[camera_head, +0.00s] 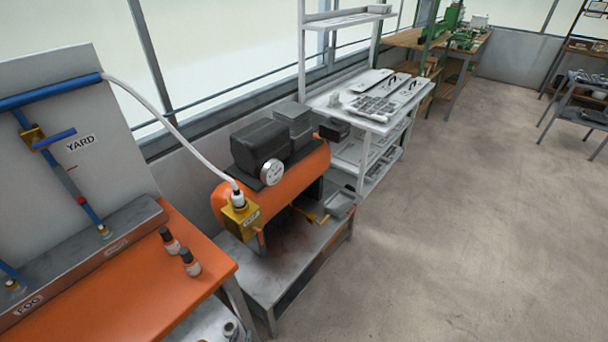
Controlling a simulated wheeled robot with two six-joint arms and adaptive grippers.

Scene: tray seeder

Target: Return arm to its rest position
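Neither of my grippers can be made out in the head view, and no arm of mine can be told for sure. Whether they are open or shut is not shown. An orange compressor (318,163) with a black motor (259,142) and a round gauge (271,172) stands on a low grey bench (262,262). A yellow valve block (240,218) sits at its near end. A white hose (150,108) runs from it up to a blue pipe (50,92) on a grey panel marked YARD.
An orange table (150,285) fills the lower left, with two dark-capped bottles (190,262) (169,240) near its right edge. A white shelf unit (380,124) with trays stands behind the compressor. Farther back are wooden benches (408,38). The concrete floor (450,240) at right is clear.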

